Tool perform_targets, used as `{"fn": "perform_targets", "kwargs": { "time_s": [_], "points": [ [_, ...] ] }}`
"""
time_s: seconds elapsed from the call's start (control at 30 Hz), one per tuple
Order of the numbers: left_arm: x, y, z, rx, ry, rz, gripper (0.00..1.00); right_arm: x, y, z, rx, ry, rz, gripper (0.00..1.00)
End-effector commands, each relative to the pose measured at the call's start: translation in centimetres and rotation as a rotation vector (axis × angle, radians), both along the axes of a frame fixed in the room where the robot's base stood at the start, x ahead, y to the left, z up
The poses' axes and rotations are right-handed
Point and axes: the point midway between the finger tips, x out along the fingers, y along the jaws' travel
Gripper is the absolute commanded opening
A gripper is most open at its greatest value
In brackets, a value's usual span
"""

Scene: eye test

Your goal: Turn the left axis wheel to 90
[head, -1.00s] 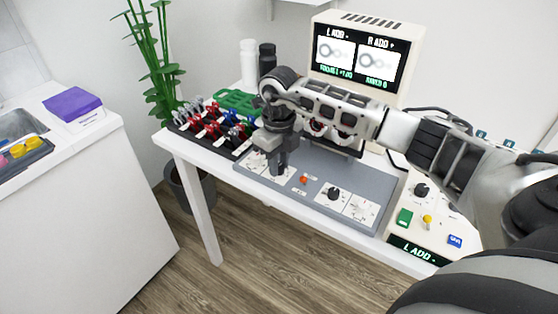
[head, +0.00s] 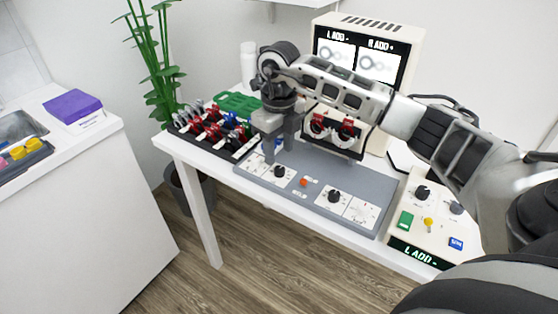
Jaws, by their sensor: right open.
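The grey control panel (head: 312,184) lies on the white table. At its left end is a black knob (head: 279,171) on a white dial plate, which I take as the left axis wheel; its setting is too small to read. A similar black knob (head: 334,195) sits at the right. My right gripper (head: 279,150) points down, open and empty, above and behind the left knob, apart from it in the picture. My left gripper is not in view.
A lens rack with red-marked lenses (head: 214,132) stands left of the panel. Behind it is a monitor (head: 361,55) reading "L ADD -" and "R ADD +". A trial frame with red lenses (head: 333,127) stands behind the panel. A control box (head: 425,215) is at the right.

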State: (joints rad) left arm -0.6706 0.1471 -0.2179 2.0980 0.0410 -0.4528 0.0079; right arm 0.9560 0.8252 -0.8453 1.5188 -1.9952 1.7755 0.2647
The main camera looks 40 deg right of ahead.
Motion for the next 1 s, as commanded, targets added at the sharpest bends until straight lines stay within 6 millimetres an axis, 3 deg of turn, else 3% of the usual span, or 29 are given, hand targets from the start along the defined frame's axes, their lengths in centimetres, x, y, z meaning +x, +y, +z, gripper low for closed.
{"fn": "perform_targets", "kwargs": {
  "time_s": [0.2, 0.43, 0.63, 1.0],
  "points": [
    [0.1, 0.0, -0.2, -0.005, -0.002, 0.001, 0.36, 0.1, 0.0, 5.6, 0.001, -0.007, 0.0, 0.45],
    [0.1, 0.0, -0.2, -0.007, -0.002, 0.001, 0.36, 0.1, 0.0, 9.6, 0.001, -0.005, 0.001, 0.45],
    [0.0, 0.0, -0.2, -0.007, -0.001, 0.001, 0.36, 0.0, 0.0, 11.0, 0.002, -0.003, 0.001, 0.45],
    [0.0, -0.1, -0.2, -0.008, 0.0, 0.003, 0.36, 0.0, 0.0, 11.0, 0.001, -0.002, 0.001, 0.45]
  ]
}}
